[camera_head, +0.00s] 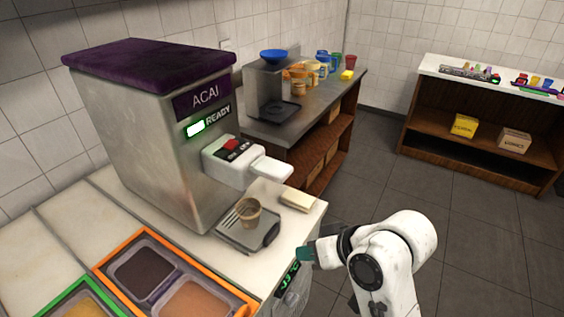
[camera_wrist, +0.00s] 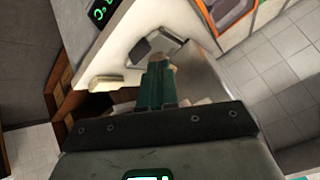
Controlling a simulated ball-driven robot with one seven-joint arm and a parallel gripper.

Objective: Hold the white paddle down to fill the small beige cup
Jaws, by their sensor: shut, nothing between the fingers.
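The white paddle (camera_head: 270,167) sticks out from the front of the steel ACAI machine (camera_head: 150,130), whose green light reads READY. The small beige cup (camera_head: 249,212) stands upright on the drip tray (camera_head: 262,236) below the dispensing head, apart from my gripper. I cannot make out what is inside it. My gripper (camera_head: 306,254) has teal fingers and is at the counter's front edge, right of and lower in the picture than the paddle and cup. In the wrist view its fingers (camera_wrist: 157,84) are together and empty, partly covering the drip tray (camera_wrist: 165,45) area.
A cream block (camera_head: 297,200) lies on the counter right of the tray; it also shows in the wrist view (camera_wrist: 110,82). An orange-framed topping bin (camera_head: 172,270) is at the front left. A side counter (camera_head: 300,130) with jars stands behind. The floor at right is clear.

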